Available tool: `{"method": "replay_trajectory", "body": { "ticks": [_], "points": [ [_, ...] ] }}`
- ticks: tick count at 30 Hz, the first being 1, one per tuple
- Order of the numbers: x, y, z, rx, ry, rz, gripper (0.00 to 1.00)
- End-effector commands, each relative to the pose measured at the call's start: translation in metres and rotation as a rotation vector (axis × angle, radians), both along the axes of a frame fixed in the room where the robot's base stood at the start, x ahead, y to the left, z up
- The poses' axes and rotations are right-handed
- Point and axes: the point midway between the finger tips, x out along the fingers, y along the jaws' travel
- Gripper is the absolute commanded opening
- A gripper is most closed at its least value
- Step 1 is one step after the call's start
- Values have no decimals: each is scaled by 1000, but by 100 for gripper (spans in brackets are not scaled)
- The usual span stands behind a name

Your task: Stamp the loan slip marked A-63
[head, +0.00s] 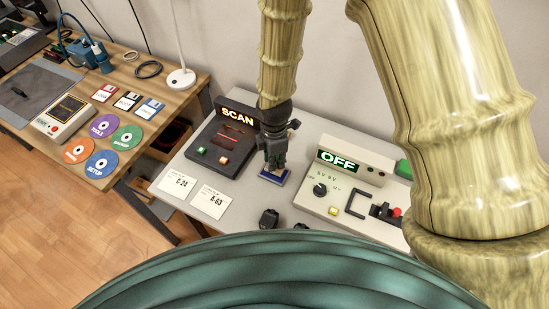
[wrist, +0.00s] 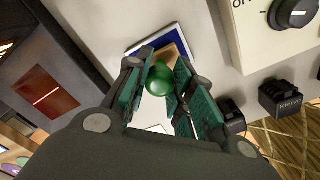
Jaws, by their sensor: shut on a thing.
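The loan slip marked A-63 (head: 210,202) lies flat on the grey table, right of the slip marked C-24 (head: 177,183). Both are white cards, and I see no stamp mark on them. My gripper (head: 273,164) points down behind and to the right of the slips, over a small blue pad (head: 272,179). In the wrist view my gripper (wrist: 166,82) is shut on a stamp with a round green knob (wrist: 158,78). Its tan base (wrist: 178,52) shows over the blue pad (wrist: 149,50). I cannot tell whether the base touches the pad.
A dark scanner (head: 222,140) lit SCAN stands left of my gripper. A beige device (head: 355,178) lit OFF stands at the right. Small black blocks (head: 269,217) sit near the front, partly hidden. A wooden table (head: 140,85) at the left holds discs and floppies.

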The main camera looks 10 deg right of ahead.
Motion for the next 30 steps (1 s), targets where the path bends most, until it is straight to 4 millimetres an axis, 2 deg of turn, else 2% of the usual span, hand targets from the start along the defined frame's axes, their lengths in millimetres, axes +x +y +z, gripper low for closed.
{"method": "replay_trajectory", "body": {
  "ticks": [30],
  "points": [
    [0,0,-8,0,0,0,8]
  ]
}}
